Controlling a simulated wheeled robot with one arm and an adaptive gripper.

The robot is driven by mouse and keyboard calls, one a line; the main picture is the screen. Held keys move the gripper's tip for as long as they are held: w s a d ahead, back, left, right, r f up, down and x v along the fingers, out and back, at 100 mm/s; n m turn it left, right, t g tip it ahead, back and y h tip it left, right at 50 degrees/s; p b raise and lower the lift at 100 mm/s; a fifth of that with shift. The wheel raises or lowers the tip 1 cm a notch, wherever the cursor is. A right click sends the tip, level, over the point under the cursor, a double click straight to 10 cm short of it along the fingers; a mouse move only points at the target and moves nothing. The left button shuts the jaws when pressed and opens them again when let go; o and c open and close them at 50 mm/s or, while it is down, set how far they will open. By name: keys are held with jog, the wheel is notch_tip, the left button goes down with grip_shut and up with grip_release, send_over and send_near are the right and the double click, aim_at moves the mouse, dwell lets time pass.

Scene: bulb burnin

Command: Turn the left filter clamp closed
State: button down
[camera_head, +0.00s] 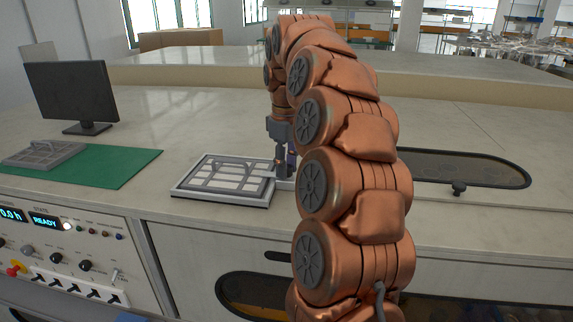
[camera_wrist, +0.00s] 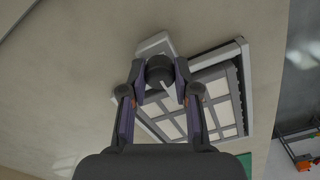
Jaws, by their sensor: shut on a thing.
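A grey filter frame (camera_head: 222,196) with a white grid lies on the bench, left of my arm in the head view. My gripper (camera_head: 286,172) points down at the frame's right end. In the wrist view my gripper (camera_wrist: 161,82) has its two fingers shut on a dark round knob (camera_wrist: 159,67), which I take to be the clamp. A light grey block (camera_wrist: 154,43) sits beside the knob. My arm hides the area to the right, and the clamp's turn angle cannot be told.
A green mat (camera_head: 118,168) with another grey frame (camera_head: 43,154) lies at left, near a monitor (camera_head: 72,92). A control panel (camera_head: 60,250) reading READY is on the bench front.

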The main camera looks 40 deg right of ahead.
jog(key=c, duration=0.9)
grip_release()
jog(key=shift+o, duration=0.2)
jog(key=shift+m, duration=0.3)
